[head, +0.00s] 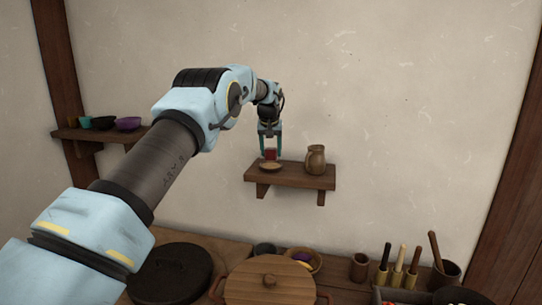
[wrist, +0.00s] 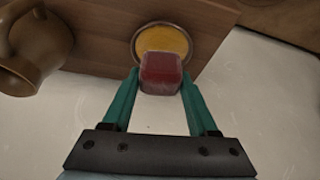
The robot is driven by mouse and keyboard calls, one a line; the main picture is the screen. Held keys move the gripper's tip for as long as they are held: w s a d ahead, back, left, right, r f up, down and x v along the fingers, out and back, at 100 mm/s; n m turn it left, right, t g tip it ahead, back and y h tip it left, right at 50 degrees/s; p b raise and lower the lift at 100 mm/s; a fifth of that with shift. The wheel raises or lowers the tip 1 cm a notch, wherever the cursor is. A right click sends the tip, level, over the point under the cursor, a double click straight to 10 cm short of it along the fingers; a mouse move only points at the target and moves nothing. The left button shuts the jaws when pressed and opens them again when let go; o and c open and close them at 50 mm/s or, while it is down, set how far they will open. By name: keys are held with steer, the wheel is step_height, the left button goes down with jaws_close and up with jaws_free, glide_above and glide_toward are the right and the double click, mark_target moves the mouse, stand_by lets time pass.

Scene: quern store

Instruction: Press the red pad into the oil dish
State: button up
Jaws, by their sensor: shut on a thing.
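My gripper (head: 270,153) is shut on the red pad (head: 270,154), and the pad sits between its two green fingers. In the wrist view the fingertips (wrist: 160,80) hold the red pad (wrist: 161,72) at its sides. The oil dish (head: 271,166) is a shallow round dish on the small wall shelf, and its yellow oil shows in the wrist view (wrist: 165,38). The pad is over the dish and hides its near part in the wrist view. I cannot tell whether the pad touches the oil.
A brown jug (head: 316,159) stands on the same wooden shelf (head: 300,177), right of the dish in the head view. A counter below holds a lidded pot (head: 270,281), a dark lid (head: 170,272) and several upright tools. Another shelf (head: 97,133) with bowls is at the left.

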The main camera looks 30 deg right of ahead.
mark_target(271, 148)
steer(key=shift+r, duration=2.4)
